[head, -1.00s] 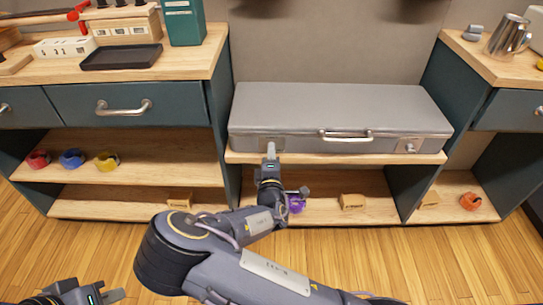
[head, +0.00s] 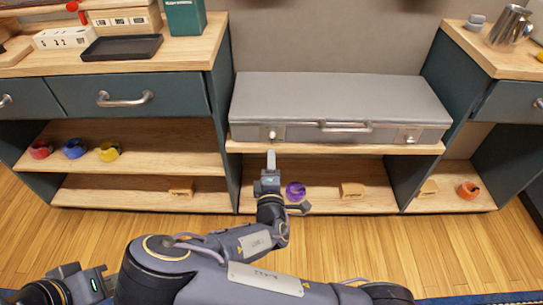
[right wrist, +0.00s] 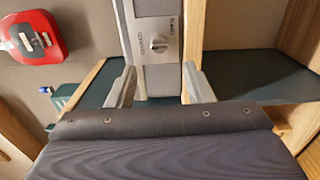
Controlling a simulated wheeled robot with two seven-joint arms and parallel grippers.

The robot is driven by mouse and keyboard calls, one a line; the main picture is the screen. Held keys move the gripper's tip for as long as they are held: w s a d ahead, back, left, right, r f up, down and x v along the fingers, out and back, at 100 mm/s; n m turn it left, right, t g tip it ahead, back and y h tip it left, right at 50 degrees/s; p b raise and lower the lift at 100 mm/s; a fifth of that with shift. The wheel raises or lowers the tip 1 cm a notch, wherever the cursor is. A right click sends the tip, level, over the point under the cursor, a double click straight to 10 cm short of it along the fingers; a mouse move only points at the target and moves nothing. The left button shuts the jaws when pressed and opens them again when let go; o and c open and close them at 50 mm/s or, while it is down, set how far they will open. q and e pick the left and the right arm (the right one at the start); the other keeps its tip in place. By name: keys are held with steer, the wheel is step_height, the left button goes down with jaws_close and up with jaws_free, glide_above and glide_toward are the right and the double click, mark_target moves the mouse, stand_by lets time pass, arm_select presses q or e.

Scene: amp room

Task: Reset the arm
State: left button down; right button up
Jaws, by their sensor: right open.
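My right arm reaches up from the bottom of the head view. Its gripper (head: 271,160) is open and empty, just in front of and below the left latch (head: 271,133) of a grey case (head: 345,100). The case lies closed on a wooden shelf, with a handle at its front. In the right wrist view, the two fingers of my right gripper (right wrist: 162,90) stand apart, with a latch (right wrist: 159,44) beyond and between them. They look clear of the latch. My left gripper (head: 95,282) shows at the bottom left; its finger opening is unclear.
The lower shelves hold red, blue and yellow tape rolls (head: 108,151), a purple roll (head: 295,191), an orange roll (head: 468,190) and small wooden blocks (head: 352,190). A black tray (head: 122,47) sits on the left counter and a metal jug (head: 510,27) on the right. The floor in front is clear.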

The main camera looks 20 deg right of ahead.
steer(key=shift+s, duration=0.1)
stand_by(0.4)
steer(key=s+f+m+g+y, duration=0.4)
steer(key=s+f+m+g, duration=0.3)
steer(key=m+g, duration=0.35)
steer(key=s+r+m+g+y, duration=0.1)
steer(key=s+r+m+y, duration=0.45)
steer(key=r, duration=0.75)
steer(key=s+d+r, duration=0.3)
steer(key=s, duration=0.4)
steer(key=s+d+r, duration=0.3)
steer(key=s, duration=0.4)
step_height(320, 180, up, 31)
steer(key=p, duration=3.1)
steer(key=shift+m+h, duration=0.3)
steer(key=shift+h, duration=0.05)
